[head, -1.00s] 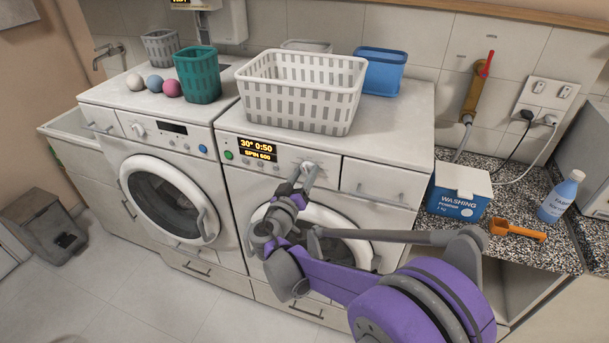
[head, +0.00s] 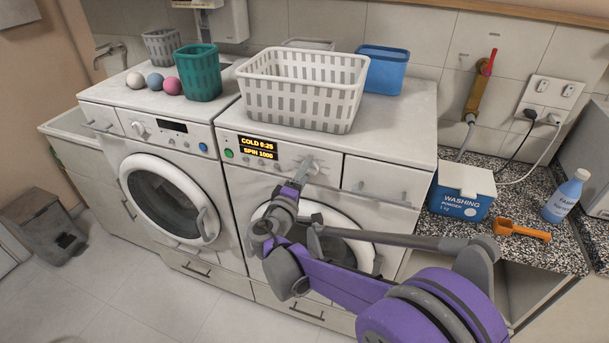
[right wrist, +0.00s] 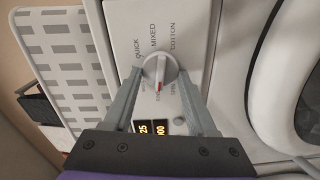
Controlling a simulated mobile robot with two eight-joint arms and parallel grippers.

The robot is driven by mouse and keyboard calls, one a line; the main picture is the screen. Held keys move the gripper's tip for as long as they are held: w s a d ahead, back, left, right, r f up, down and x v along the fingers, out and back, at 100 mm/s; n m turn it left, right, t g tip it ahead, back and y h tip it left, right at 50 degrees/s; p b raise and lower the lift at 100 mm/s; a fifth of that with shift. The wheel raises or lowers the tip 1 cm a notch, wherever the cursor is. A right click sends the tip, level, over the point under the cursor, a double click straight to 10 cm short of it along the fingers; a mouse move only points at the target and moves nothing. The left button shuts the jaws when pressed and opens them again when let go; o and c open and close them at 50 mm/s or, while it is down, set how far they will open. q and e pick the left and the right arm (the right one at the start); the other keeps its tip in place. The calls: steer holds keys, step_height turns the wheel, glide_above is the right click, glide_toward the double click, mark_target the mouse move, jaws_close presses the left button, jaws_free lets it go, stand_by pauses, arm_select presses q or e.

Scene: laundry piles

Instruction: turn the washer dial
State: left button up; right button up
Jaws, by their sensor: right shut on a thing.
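My right gripper (head: 304,166) is at the front panel of the right washer (head: 231,190). It is shut on the washer dial (right wrist: 158,68), a round white knob with a raised grip bar and a red mark. In the right wrist view the fingers (right wrist: 160,72) stand on either side of the knob. The red mark points toward the lower edge of that view, toward the display. Labels QUICK, MIXED and COTTON are readable around the dial; others are too small. The display (head: 257,147) reads COLD 0:25 and SPIN 1000. My left gripper is not in view.
A white slatted basket (head: 300,95) and a blue bin (head: 382,70) stand on the right washer. A second washer (head: 165,150) is at its left, with a green basket (head: 197,75) and balls on top. Washing powder (head: 463,190) and an orange scoop (head: 520,230) are at right.

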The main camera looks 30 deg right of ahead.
steer(key=shift+f+n+b, duration=0.2)
steer(key=shift+n+b, duration=0.5)
steer(key=shift+n, duration=3.1)
steer(key=o, duration=1.4)
steer(key=shift+c, duration=0.2)
steer(key=shift+s+a, duration=0.1)
steer(key=v, duration=1)
steer(key=shift+s+a+b, duration=0.15)
steer(key=shift+a+b, duration=0.05)
steer(key=shift+b, duration=0.2)
